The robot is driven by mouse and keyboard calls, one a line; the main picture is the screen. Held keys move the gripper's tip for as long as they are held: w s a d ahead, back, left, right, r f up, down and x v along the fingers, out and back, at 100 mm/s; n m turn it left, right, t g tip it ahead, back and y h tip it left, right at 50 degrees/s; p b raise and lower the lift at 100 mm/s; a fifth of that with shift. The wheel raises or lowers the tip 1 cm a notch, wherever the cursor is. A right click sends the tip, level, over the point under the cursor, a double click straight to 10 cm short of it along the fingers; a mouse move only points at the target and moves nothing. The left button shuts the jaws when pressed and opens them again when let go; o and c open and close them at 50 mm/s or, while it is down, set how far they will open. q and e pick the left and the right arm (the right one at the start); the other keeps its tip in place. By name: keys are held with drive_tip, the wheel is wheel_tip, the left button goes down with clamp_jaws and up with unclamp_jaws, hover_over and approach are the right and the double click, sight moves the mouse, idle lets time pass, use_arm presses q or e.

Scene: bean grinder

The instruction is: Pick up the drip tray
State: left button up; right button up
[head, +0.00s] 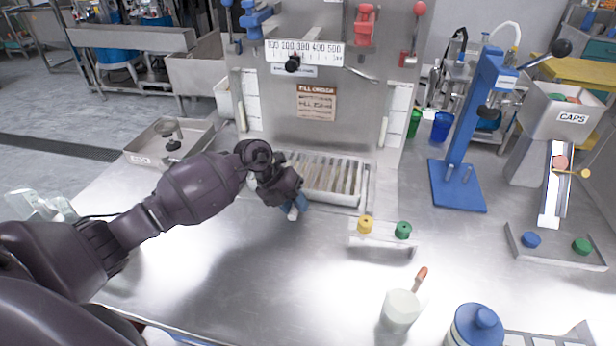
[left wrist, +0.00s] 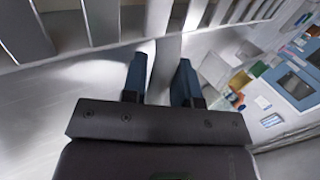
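The drip tray (head: 352,199) is a pale, shallow tray with a slatted grate, lying at the foot of the upright filling panel in the head view. Its bars (left wrist: 101,20) cross the top of the left wrist view. My left gripper (head: 297,207) is at the tray's near left edge, with its blue fingers pointing down. In the left wrist view, the gripper's two fingers (left wrist: 160,72) stand apart, with a narrow grey strip between them by the tray's front. I cannot tell whether they touch it. My right gripper is out of view.
A white cup (head: 400,310) and a blue-lidded container (head: 474,328) are at the front. A blue press (head: 467,160) and a caps hopper (head: 567,115) stand right. The front-middle bench is clear.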

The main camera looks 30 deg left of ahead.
use_arm(q)
drive_tip(key=shift+d+f, duration=0.1)
drive_tip(key=shift+f, duration=0.1)
drive_tip(key=shift+c, duration=0.2)
clamp_jaws()
drive_tip(key=shift+w+r, duration=0.1)
